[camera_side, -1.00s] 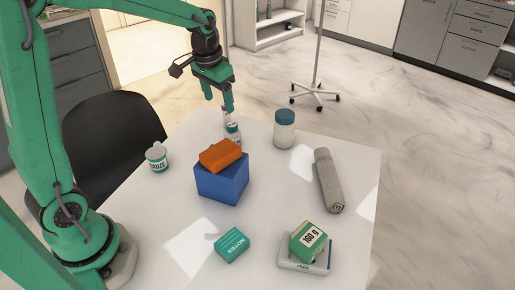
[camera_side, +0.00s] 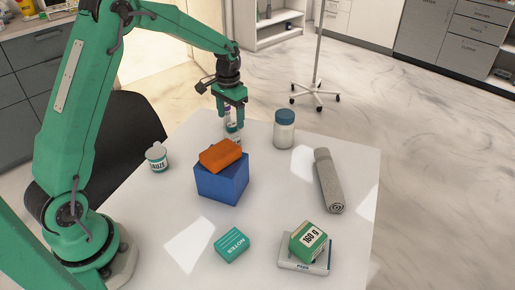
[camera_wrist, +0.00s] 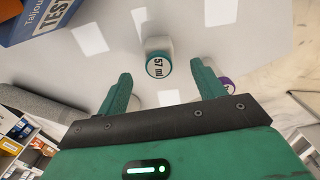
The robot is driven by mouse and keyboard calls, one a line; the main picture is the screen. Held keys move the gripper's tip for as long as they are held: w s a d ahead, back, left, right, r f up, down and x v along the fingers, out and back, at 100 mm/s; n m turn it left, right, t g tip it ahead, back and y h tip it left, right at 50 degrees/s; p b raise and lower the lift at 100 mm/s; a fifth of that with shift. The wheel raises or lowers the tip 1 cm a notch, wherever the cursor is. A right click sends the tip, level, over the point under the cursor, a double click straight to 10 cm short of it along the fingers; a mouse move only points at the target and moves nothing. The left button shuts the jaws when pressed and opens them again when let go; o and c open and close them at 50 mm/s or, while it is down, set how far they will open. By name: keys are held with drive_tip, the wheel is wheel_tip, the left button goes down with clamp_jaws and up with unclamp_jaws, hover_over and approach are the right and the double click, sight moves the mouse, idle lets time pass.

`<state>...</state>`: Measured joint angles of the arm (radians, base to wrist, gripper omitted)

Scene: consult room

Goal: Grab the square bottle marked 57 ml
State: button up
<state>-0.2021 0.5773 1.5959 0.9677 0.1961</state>
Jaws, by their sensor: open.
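My gripper (camera_wrist: 161,69) is open and empty, with one finger on each side of the gap. A purple-topped item (camera_wrist: 228,85) stands beside the right finger, partly hidden by it.
A blue box (camera_side: 221,183) with an orange block (camera_side: 220,155) on top stands in front of the bottle.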

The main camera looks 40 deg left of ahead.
sight(233, 133)
drive_tip(key=shift+f, duration=1.1)
drive_tip(key=shift+f, duration=0.1)
drive_tip(key=shift+w+d+f, duration=0.1)
drive_tip(key=shift+w+f, duration=0.05)
drive_tip(key=shift+f, duration=2.4)
drive_tip(key=c, duration=1.1)
